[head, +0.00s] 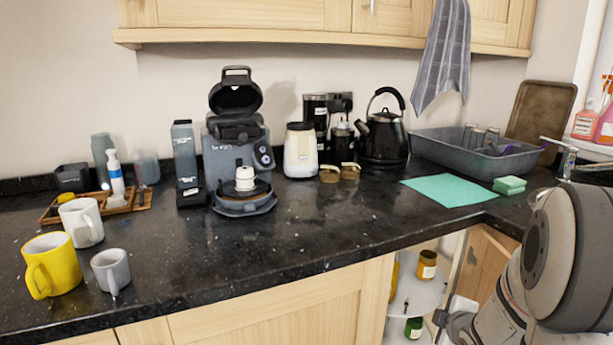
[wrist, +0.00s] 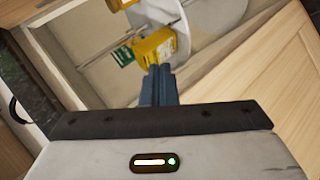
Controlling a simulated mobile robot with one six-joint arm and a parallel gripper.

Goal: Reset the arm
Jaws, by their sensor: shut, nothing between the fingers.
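My gripper (wrist: 161,72) shows in the wrist view with its blue-grey fingers together and nothing held between them. It points into an open corner cabinet. A yellow jar or tin (wrist: 155,46) stands on a white round shelf (wrist: 212,22) just beyond the fingertips; I cannot tell whether they touch. In the head view my arm (head: 565,255) fills the lower right, bent down in front of the cabinet. The fingers cannot be made out clearly there.
The cabinet's white shelves (head: 418,296) hold an amber jar (head: 427,266) and a green jar (head: 413,328). The dark countertop (head: 300,232) lies above, with a yellow mug (head: 55,266), coffee machine (head: 236,150), black kettle (head: 383,135) and grey basin (head: 440,145). The front middle counter is clear.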

